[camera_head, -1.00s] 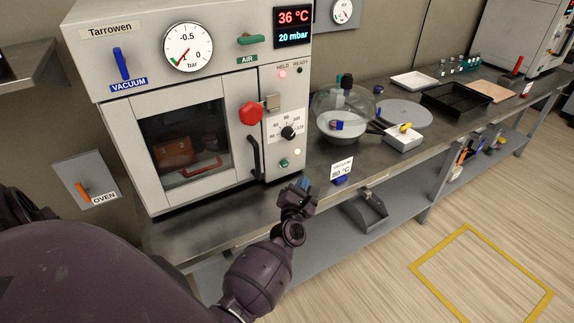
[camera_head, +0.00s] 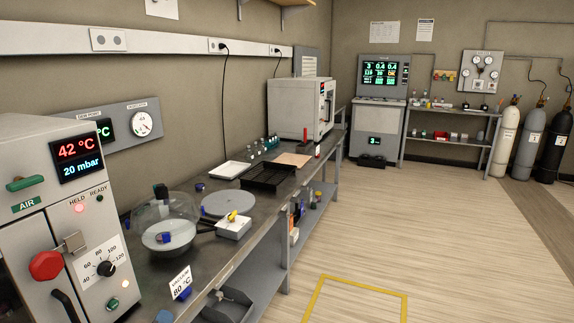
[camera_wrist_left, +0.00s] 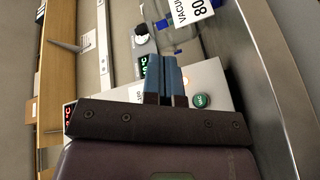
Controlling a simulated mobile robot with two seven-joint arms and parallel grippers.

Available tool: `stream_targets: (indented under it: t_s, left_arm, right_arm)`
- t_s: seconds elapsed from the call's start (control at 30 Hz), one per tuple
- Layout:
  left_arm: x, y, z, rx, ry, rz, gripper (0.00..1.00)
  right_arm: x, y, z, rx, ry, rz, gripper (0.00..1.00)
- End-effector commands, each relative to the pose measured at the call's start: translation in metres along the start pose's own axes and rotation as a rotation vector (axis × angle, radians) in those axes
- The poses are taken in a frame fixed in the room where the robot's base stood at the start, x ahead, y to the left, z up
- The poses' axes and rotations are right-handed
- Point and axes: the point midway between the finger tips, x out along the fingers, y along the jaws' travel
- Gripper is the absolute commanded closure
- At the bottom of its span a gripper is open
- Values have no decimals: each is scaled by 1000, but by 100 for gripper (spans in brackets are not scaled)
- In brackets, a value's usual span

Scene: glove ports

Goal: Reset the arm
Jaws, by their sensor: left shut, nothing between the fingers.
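My left gripper (camera_head: 165,316) shows only as a bluish fingertip patch at the bottom edge of the head view, below the 80 °C card. In the left wrist view my left gripper (camera_wrist_left: 165,62) is shut, its two blue fingers together with nothing between them. The wrist picture is turned on its side. The 80 °C card (camera_head: 180,282) stands on the bench in a blue base; it also shows at the top of the wrist view (camera_wrist_left: 193,8). The oven (camera_head: 35,225) at the left reads 42 °C and 20 mbar, with a red light lit under HELD. My right gripper is out of view.
A clear dome vessel (camera_head: 167,222), a grey disc (camera_head: 228,203), a white box (camera_head: 234,228) and a black tray (camera_head: 268,178) stand on the bench (camera_head: 215,260). A yellow floor outline (camera_head: 362,287) lies on the open floor at right.

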Motion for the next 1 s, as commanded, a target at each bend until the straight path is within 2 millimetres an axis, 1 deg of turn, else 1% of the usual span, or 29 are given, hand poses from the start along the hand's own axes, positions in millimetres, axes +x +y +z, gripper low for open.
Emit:
stream_targets:
  t_s: [0.03, 0.07, 0.1, 0.17, 0.2, 0.27, 0.3, 0.37, 0.4, 0.5, 0.6, 0.7, 0.8, 0.9, 1.0]
  left_arm:
    - [-15, -4, 6, 151, -42, -18, 100]
    - [-24, -8, 11, 247, -69, -29, 100]
    - [-37, -12, 16, 376, -108, -43, 100]
    - [-62, -22, 25, 570, -173, -66, 100]
    - [-78, -28, 31, 685, -215, -79, 100]
    - [-104, -38, 38, 827, -274, -96, 100]
    - [-121, -44, 42, 901, -312, -106, 100]
    - [-147, -53, 48, 985, -364, -123, 100]
    - [-164, -59, 51, 1019, -394, -133, 100]
    - [-204, -71, 59, 1057, -454, -156, 100]
    - [-237, -84, 66, 1057, -508, -179, 100]
    - [-261, -97, 70, 1054, -548, -205, 100]
    - [-273, -104, 71, 1050, -567, -222, 100]
    - [-276, -106, 72, 1048, -572, -227, 100]
    - [-276, -106, 72, 1048, -572, -227, 100]
  right_arm:
    - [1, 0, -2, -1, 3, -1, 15]
    - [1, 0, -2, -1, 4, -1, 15]
    - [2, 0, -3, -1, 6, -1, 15]
    - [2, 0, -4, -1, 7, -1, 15]
    - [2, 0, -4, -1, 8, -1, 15]
    - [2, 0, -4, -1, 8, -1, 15]
    - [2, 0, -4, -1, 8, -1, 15]
    - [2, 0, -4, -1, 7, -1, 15]
    - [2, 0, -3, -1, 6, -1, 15]
    - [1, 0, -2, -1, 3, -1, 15]
    - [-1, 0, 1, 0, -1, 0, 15]
    - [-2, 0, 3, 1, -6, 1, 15]
    - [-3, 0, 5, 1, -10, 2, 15]
    - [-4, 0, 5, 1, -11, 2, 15]
    - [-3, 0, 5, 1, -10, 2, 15]
